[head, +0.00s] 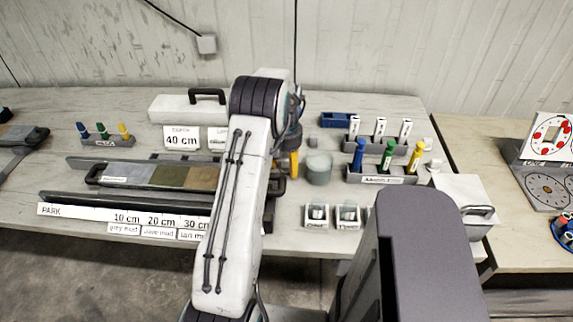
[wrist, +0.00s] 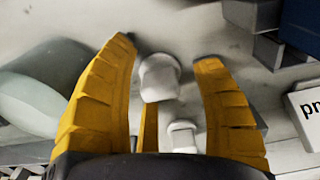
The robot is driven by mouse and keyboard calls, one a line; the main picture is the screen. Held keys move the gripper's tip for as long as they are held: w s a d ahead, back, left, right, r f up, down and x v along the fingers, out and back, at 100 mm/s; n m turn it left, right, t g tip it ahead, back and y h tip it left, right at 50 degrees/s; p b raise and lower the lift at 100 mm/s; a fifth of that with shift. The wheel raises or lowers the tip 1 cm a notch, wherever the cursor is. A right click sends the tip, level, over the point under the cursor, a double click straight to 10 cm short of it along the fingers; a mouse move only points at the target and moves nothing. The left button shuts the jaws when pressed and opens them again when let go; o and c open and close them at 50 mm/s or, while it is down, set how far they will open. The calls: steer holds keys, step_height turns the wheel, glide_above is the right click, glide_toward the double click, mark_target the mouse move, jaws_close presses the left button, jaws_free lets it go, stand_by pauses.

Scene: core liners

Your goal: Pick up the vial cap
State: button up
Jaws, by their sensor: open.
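My gripper (wrist: 167,52) is open, with its yellow fingers spread over the table in the wrist view. A small pale, rounded piece (wrist: 158,77), which looks like the vial cap, shows between the fingers, apart from both. A second, smaller whitish piece (wrist: 182,136) shows nearer the palm; I cannot tell what it is. In the head view my gripper (head: 290,163) is partly hidden by my arm, left of a small grey piece (head: 313,141) that may be the same cap. Whether the fingers touch the table cannot be told.
A grey-green jar (head: 319,168) stands close by, at the left in the wrist view (wrist: 40,85). A blue box (head: 336,119) and racks with coloured vials (head: 388,157) stand to the right. A core tray (head: 160,175) lies left of my arm.

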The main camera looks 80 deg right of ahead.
steer(key=shift+c, duration=0.2)
steer(key=c, duration=1)
